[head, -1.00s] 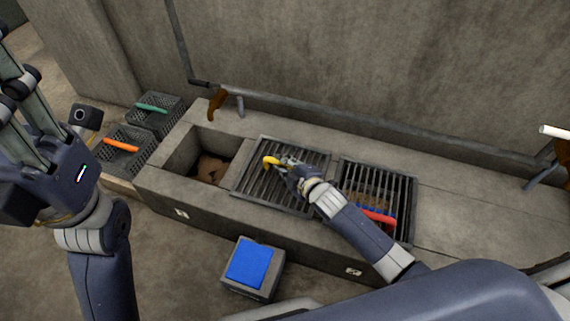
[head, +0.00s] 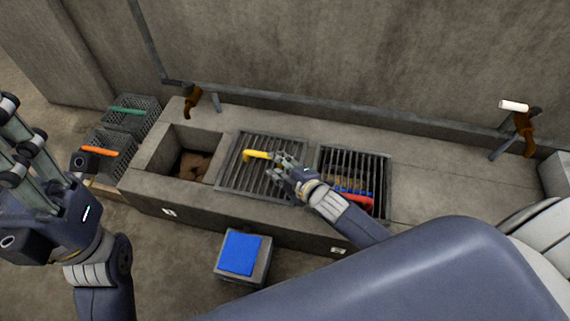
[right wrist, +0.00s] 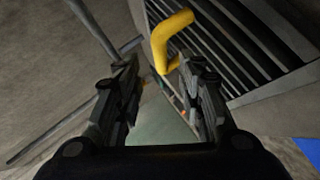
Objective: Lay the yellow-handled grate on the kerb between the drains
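The yellow-handled grate (head: 238,180) lies over the kerb (head: 234,122), between the open left drain (head: 194,163) and the barred right drain (head: 352,161). It looks flat; the kerb under it is hidden. Its yellow handle (head: 256,155) points left in the head view and shows ahead of the fingers in the right wrist view (right wrist: 166,40). My right gripper (head: 284,166) is at the handle's right end. In the right wrist view its fingers (right wrist: 157,75) stand apart, with the handle close to the right finger. My left gripper (head: 22,125) is open and empty at the far left.
Red (head: 357,200) and blue bars show at the right drain. Crates with a green handle (head: 127,111) and an orange handle (head: 99,151) stand at the left. A block with a blue top (head: 240,253) stands in front. The kerb's right end is clear.

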